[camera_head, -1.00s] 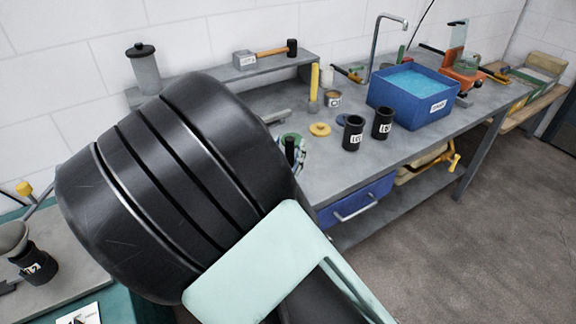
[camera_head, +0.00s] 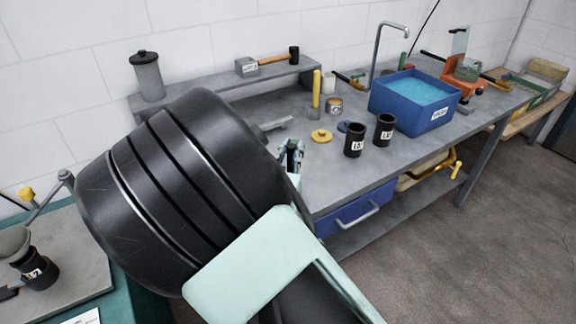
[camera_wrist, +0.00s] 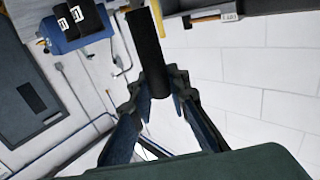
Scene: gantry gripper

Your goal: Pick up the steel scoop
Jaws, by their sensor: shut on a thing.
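My gripper (camera_wrist: 160,88) is shut on a dark, round handle (camera_wrist: 149,48) in the wrist view. I take this for the steel scoop's handle; no steel bowl shows, so I cannot confirm it. The handle runs up between the fingers toward the top edge of the view. In the head view my gripper (camera_head: 292,158) is small and mostly hidden behind my large black arm link, and what it holds cannot be made out there.
The grey workbench (camera_head: 335,180) holds two black labelled pots (camera_head: 355,140), a yellow disc (camera_head: 321,136), a tin (camera_head: 334,107) and a blue water tub (camera_head: 414,106). A hammer (camera_head: 280,57) lies on the raised shelf. A funnel (camera_head: 14,243) stands at left.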

